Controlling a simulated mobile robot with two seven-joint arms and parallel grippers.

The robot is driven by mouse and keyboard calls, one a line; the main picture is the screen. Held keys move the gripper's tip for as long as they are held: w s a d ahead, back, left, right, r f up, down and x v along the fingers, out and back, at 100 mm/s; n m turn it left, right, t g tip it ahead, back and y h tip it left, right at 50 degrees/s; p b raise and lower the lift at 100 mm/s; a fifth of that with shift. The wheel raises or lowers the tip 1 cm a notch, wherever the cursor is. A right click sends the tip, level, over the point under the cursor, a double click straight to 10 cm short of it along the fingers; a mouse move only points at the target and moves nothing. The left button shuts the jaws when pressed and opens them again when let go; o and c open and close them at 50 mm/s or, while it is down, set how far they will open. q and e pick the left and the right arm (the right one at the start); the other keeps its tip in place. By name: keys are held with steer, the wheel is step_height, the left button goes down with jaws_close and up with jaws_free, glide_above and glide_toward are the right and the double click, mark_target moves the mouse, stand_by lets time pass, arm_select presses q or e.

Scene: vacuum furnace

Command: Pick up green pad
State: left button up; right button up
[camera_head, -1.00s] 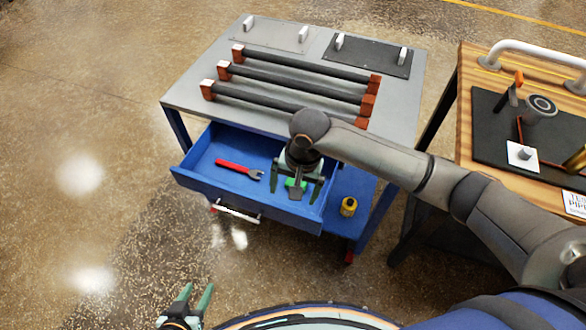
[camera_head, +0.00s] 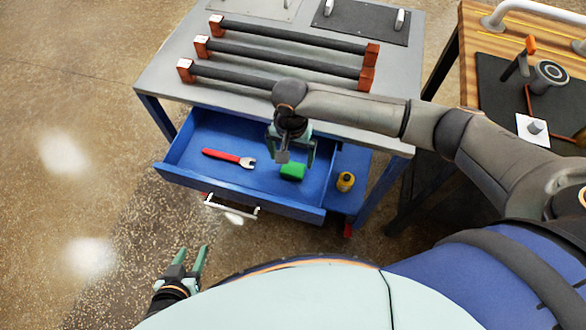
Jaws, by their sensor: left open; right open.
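The green pad (camera_head: 292,172) is a small bright green block lying in the open blue drawer (camera_head: 230,189), toward its right side. My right gripper (camera_head: 292,160) points down into the drawer from the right arm. It is open and empty, just above and behind the pad in the picture; one finger is seen on each side. I cannot tell the exact height above the pad. My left gripper (camera_head: 190,261) is open and empty, low at the left, over the floor and away from the drawer.
A red-handled wrench (camera_head: 229,157) lies in the drawer left of the pad. A yellow bottle (camera_head: 345,181) stands on the blue shelf at right. Several dark rods with red ends lie on the grey cart top (camera_head: 165,75). A wooden table (camera_head: 478,25) stands at right.

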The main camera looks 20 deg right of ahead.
mark_target(293, 168)
steer(key=f, duration=0.5)
steer(key=shift+s+d+b, duration=0.1)
steer(key=shift+d+b, duration=0.1)
steer(key=shift+b, duration=0.15)
steer(key=shift+r, duration=0.1)
steer(key=c, duration=1.2)
steer(key=shift+r, duration=0.1)
steer(key=shift+c, duration=0.2)
